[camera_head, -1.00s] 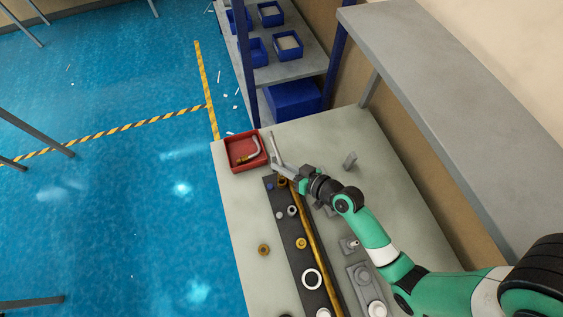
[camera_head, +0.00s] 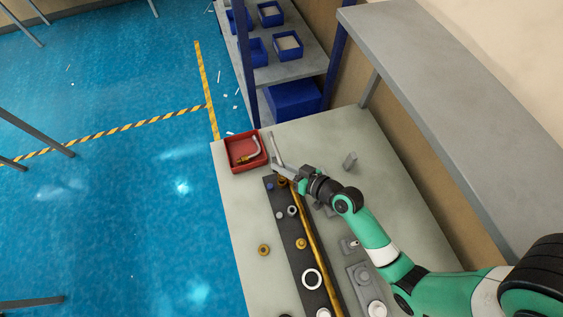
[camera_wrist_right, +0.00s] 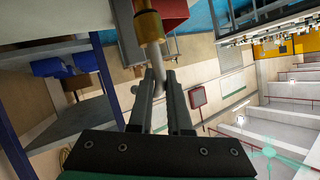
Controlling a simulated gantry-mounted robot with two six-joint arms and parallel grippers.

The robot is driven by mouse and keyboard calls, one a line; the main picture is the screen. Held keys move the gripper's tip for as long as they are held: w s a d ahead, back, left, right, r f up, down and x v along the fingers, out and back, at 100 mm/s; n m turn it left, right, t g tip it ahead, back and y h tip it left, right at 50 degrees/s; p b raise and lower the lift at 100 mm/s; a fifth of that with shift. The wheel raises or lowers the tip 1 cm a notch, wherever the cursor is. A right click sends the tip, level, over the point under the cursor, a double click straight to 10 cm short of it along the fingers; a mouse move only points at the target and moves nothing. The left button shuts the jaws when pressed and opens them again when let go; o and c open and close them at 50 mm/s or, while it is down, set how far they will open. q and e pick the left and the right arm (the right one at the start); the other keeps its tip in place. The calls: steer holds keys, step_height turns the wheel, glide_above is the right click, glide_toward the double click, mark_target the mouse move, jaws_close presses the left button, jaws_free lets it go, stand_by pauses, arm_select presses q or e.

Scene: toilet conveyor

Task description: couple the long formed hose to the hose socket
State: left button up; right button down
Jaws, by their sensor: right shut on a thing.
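My right gripper (camera_head: 283,168) is above the far end of the dark board (camera_head: 291,226). In the right wrist view the grey hose (camera_wrist_right: 157,78) runs between the fingertips (camera_wrist_right: 157,88) to a brass-coloured fitting (camera_wrist_right: 150,27) at the top. In the head view a small brass part (camera_head: 283,182) shows at the board's far end, just below the fingers. I cannot tell which part is the hose socket or whether the two are joined. My left gripper is out of view.
A red tray (camera_head: 232,165) holding a bent hose with a brass end (camera_head: 252,153) stands close left. A long brass-coloured tube (camera_head: 314,240) lies along the board among rings. A loose brass ring (camera_head: 264,249) lies left. A grey block (camera_head: 350,159) stands right.

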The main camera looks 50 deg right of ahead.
steer(key=shift+f+b, duration=1.5)
steer(key=shift+f, duration=0.15)
steer(key=c, duration=0.8)
jaws_free()
steer(key=shift+r, duration=0.1)
steer(key=shift+o, duration=0.2)
steer(key=v, duration=1.1)
steer(key=shift+s+p, duration=0.3)
steer(key=shift+r, duration=0.1)
